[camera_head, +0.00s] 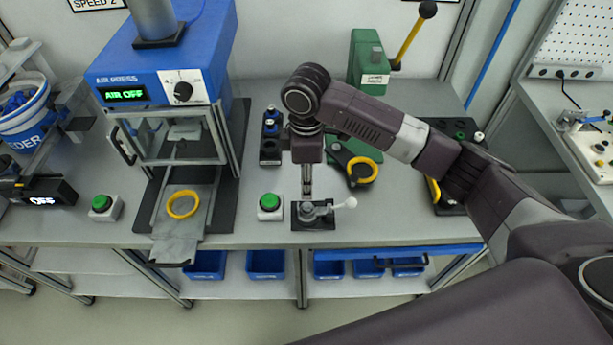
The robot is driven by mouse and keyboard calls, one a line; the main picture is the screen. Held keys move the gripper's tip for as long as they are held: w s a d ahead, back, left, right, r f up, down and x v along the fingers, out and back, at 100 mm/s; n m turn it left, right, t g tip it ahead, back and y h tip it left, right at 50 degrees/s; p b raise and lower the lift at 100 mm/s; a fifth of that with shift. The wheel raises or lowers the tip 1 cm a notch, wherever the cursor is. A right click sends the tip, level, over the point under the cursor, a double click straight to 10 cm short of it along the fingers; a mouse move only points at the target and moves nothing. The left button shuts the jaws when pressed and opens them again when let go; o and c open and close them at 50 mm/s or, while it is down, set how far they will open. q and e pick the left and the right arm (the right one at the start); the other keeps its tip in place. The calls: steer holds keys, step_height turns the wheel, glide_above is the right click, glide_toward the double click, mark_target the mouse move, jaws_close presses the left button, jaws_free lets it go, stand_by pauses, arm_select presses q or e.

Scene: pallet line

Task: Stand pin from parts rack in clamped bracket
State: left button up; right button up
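My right arm comes in from the right, and my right gripper (307,187) points straight down over a small clamp fixture on the bench. The clamp fixture (324,224) has a dark base, a grey metal part (308,210) on it and a lever with a white knob (348,203). The gripper's narrow silver tip is just above or touching the grey part; I cannot tell which. Whether it holds a pin is too small to see. A dark rack (270,156) with blue-topped parts stands behind, left of the gripper. My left gripper is not in view.
A blue air press (150,60) showing "AIR OFF" stands left, with a yellow ring (183,204) on its tray. Green buttons (269,203) (102,204) sit on the bench. A green lever press (367,60) stands behind my arm. A dark holder with a yellow ring (362,172) lies right.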

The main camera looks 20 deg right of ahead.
steer(key=shift+r, duration=1.55)
steer(key=shift+f, duration=0.1)
